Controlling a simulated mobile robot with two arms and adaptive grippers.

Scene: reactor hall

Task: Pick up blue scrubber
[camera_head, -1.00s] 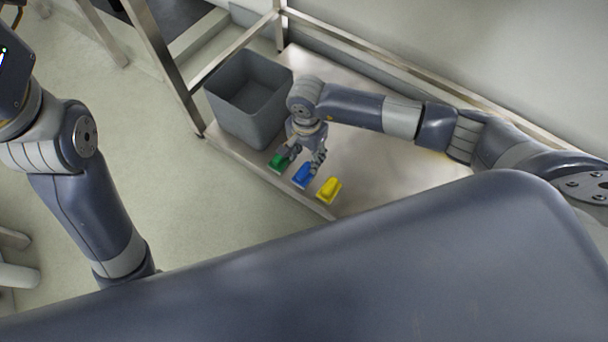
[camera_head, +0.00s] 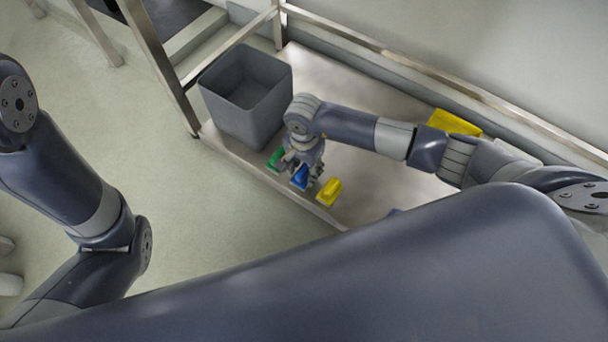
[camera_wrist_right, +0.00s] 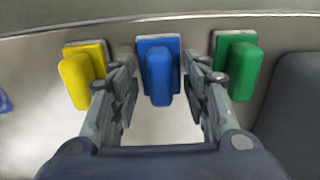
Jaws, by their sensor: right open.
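The blue scrubber (camera_head: 299,177) lies on the metal table between a green scrubber (camera_head: 274,158) and a yellow scrubber (camera_head: 329,191). My right gripper (camera_head: 302,170) is over the blue scrubber in the head view and hides part of it. In the right wrist view, the open fingers of my right gripper (camera_wrist_right: 160,85) stand on either side of the blue scrubber (camera_wrist_right: 157,72). The yellow scrubber (camera_wrist_right: 82,75) is left of the fingers and the green scrubber (camera_wrist_right: 238,65) is right of them. My left gripper is out of view.
A grey bin (camera_head: 243,100) stands on the metal table (camera_head: 375,185) left of my right arm. A larger yellow item (camera_head: 455,123) lies farther back, partly behind my arm. A metal rail (camera_head: 400,60) runs along the back of the table.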

